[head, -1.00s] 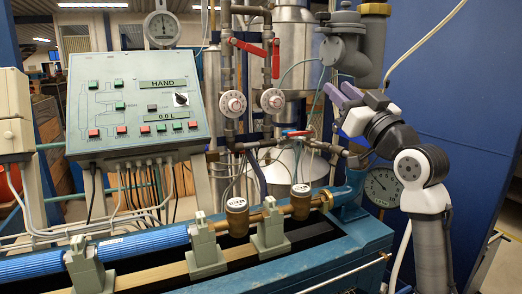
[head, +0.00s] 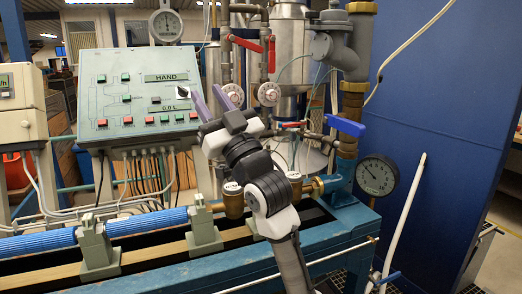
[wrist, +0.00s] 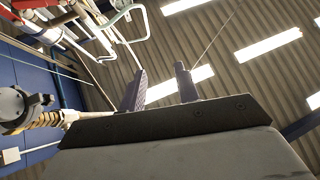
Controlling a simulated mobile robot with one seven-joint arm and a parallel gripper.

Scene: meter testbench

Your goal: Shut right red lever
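Two red levers sit on the vertical pipes at the upper middle of the head view. The left red lever (head: 246,44) slants across its pipe, near horizontal. The right red lever (head: 271,54) points up and down along its pipe. My gripper (head: 204,92) is to the left of and below both levers, in front of the control panel's right edge, touching neither. In the wrist view my gripper (wrist: 160,78) has its two fingers apart with nothing between them. Red parts show at that view's upper left, but I cannot tell which.
Two round white dials (head: 269,94) sit below the levers. A smaller red handle (head: 291,125) and a blue lever (head: 345,126) are lower right. The control panel (head: 110,85) stands at left, and a pressure gauge (head: 377,175) at right.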

